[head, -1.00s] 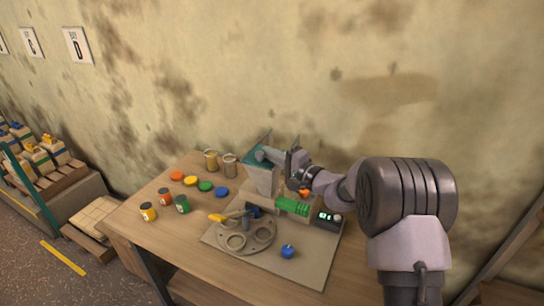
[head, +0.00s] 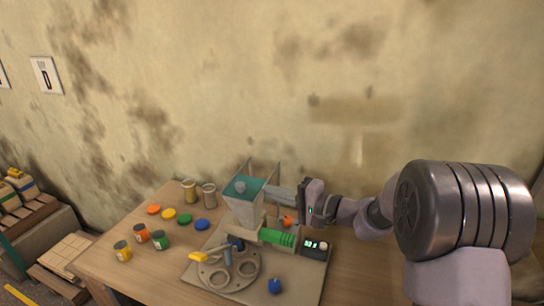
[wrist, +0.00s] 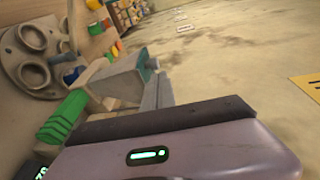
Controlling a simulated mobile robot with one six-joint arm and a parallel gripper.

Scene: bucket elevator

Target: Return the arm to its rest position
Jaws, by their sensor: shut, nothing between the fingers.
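My gripper (head: 280,193) is at the right of the teal-rimmed hopper (head: 243,188) in the head view, with its fingers pointing left toward the hopper's rim. In the wrist view the gripper's fingers (wrist: 158,92) are shut and empty, and the hopper (wrist: 128,78) stands just beyond them. I cannot tell whether the fingers touch the hopper. My arm reaches in from the right, above the table.
The wooden table (head: 120,262) holds a round plate with holes (head: 215,275), a green cylinder (head: 277,237), a small display box (head: 314,247), a blue knob (head: 274,286), jars and coloured discs. A stained wall stands behind.

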